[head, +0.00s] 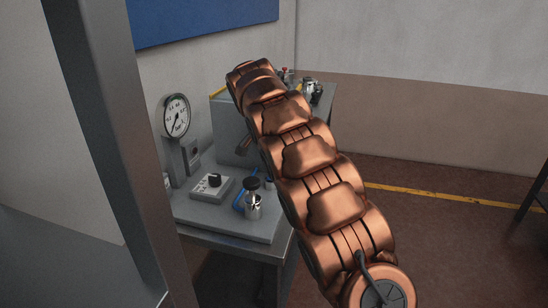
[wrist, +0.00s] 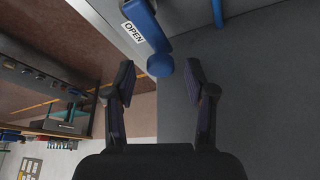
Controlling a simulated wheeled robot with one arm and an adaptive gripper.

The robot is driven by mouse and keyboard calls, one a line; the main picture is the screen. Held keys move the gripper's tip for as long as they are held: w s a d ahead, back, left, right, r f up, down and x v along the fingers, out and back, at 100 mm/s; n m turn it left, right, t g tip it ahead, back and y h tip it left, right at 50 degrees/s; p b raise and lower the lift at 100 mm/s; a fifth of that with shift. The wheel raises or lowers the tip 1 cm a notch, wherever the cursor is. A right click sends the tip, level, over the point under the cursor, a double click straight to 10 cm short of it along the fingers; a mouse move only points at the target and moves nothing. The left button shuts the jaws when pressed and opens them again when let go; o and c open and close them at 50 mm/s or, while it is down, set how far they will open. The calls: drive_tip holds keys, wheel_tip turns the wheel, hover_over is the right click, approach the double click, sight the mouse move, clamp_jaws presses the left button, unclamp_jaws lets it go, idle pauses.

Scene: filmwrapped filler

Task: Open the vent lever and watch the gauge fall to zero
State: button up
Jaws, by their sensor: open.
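A round white gauge (head: 176,116) stands on a grey post at the left of the bench in the head view. Its dark needle appears to slant toward the lower left, but the reading is too small to tell. In the head view my copper arm hides the gripper and the lever.
A grey cabinet (head: 228,130) stands behind. A dark post (head: 110,130) crosses the left. Floor at the right is mostly clear.

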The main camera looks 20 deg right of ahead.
drive_tip(key=v, duration=1.1)
drive_tip(key=shift+r, duration=0.2)
drive_tip(key=s+d+f+n+g+y+p, duration=0.2)
drive_tip(key=s+n+p, duration=0.5)
drive_tip(key=s, duration=2.5)
drive_tip(key=s+a+f+n+g+y, duration=0.1)
drive_tip(key=s+f, duration=0.3)
drive_tip(key=s, duration=0.4)
drive_tip(key=s+a+f+n+g+p, duration=0.1)
drive_tip(key=s+a+f+n, duration=0.2)
drive_tip(key=s, duration=0.6)
drive_tip(key=shift+f+y, duration=0.4)
drive_tip(key=shift+f, duration=0.25)
drive_tip(key=shift+a, duration=0.1)
